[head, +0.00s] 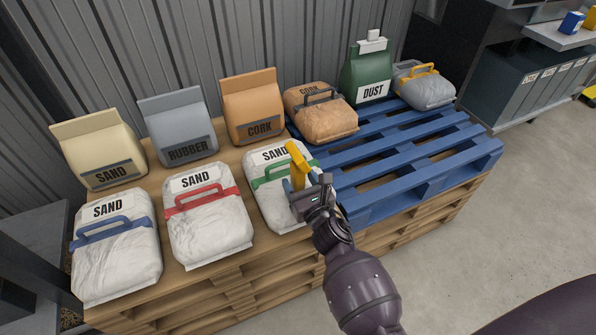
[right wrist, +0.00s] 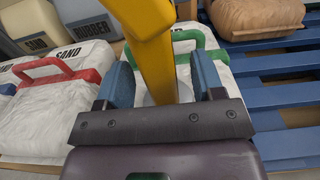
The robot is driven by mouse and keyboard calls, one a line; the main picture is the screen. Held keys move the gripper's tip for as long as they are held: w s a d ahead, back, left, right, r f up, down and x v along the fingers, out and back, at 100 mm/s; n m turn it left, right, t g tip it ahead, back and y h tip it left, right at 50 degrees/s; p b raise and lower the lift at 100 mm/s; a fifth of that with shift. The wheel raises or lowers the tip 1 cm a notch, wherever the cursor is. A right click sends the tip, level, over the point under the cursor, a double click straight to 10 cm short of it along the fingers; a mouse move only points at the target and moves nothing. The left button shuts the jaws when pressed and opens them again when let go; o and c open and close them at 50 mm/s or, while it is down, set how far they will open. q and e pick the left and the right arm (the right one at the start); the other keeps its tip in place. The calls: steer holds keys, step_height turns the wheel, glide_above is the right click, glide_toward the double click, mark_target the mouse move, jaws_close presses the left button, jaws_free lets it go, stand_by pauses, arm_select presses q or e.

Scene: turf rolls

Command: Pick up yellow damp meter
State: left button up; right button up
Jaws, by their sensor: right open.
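The yellow damp meter (head: 297,163) stands up, slightly tilted, over the white sand bag with the green handle (head: 267,205). Its foot is hidden behind my right gripper in the head view. My right gripper (head: 305,186) is open, with its blue fingers on either side of the meter. My left gripper is not in view.
White sand bags with red (head: 210,228) and blue (head: 118,262) handles lie to the left on the wooden pallet. Sand, rubber (head: 181,125) and cork (head: 254,106) bags stand behind. The blue pallet (head: 420,152) at right is mostly bare, with bags along its back.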

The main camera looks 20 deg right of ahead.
steer(key=shift+w+f, duration=0.1)
steer(key=shift+w, duration=0.65)
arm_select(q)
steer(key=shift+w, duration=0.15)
arm_select(e)
steer(key=c, duration=0.4)
jaws_close()
